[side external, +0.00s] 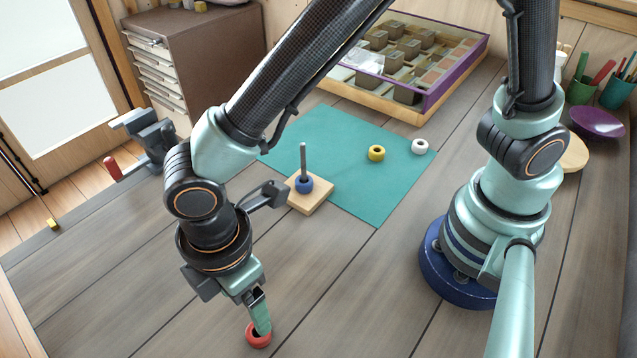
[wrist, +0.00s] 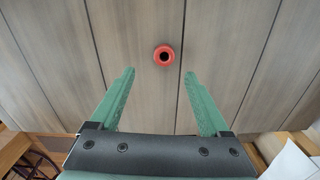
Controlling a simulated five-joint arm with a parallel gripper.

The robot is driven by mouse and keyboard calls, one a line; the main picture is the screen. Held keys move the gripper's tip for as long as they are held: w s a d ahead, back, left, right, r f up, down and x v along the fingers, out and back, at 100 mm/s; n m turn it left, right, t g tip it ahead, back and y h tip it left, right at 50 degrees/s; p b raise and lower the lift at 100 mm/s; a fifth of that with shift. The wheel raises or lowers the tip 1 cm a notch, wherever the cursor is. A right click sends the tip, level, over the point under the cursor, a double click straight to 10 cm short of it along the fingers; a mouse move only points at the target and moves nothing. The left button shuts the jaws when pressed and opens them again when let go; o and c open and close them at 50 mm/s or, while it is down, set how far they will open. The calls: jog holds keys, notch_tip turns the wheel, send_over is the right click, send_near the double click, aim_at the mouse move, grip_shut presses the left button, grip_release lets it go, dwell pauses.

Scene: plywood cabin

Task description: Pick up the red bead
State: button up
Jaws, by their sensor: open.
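The red bead (side external: 257,336) is a ring with a dark hole. It lies on the bare table near the front edge of the side view. In the wrist view the red bead (wrist: 164,55) lies beyond the fingertips, roughly midway between their lines. My gripper (side external: 262,318) points down over the bead in the side view, and a finger overlaps part of it. In the wrist view my gripper (wrist: 158,73) is open, with both fingers apart and nothing between them. I cannot tell whether a finger touches the bead.
A wooden base with a peg (side external: 310,190) holds a blue bead (side external: 304,184). A yellow bead (side external: 376,153) and a white bead (side external: 419,146) lie on the teal mat (side external: 345,190). A vise (side external: 148,140) stands at the left edge. The table around the red bead is clear.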

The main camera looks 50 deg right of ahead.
notch_tip(320, 180, down, 3)
jog(key=shift+r, duration=0.1)
jog(key=shift+s+d+f, duration=0.1)
jog(key=shift+s+f, duration=0.1)
jog(key=shift+f, duration=1.15)
jog(key=shift+s+d+f, duration=0.1)
jog(key=shift+s+f, duration=0.1)
jog(key=shift+f, duration=1.15)
grip_shut()
